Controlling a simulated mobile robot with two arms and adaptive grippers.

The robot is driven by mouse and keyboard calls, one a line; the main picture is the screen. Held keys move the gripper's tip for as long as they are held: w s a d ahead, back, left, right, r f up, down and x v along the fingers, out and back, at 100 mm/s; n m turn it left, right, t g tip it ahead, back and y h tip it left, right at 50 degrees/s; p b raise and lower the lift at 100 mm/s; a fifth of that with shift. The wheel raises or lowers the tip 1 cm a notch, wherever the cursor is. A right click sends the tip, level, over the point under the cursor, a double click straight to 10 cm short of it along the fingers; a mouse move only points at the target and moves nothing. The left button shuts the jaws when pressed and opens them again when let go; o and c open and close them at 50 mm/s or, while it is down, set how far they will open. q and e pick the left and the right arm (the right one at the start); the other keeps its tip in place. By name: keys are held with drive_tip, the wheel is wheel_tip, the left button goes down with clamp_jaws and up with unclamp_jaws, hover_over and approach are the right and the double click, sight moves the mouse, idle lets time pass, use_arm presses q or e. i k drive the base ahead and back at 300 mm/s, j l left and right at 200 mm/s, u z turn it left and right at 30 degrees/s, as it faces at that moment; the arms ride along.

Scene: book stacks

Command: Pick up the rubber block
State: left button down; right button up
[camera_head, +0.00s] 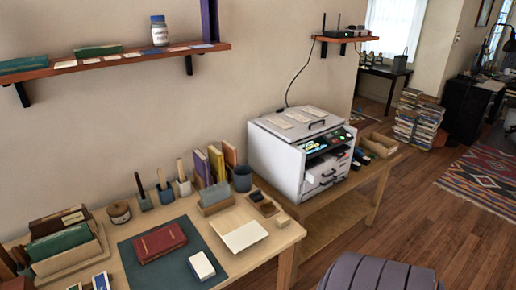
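A small white block with a dark blue lower edge (202,266) lies on the dark green mat (190,236) on the desk, in front of a red book (160,242). A small beige block (282,219) sits near the desk's right edge. I cannot tell for sure which of these is the rubber block. Neither of my grippers is in view.
Upright books in a holder (215,194), a grey cup (242,178) and handled tools stand behind. A white machine (300,150) stands on the right table. A dark ribbed seat (375,273) is in front.

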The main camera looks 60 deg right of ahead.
sight(283, 221)
drive_tip(key=z, duration=2)
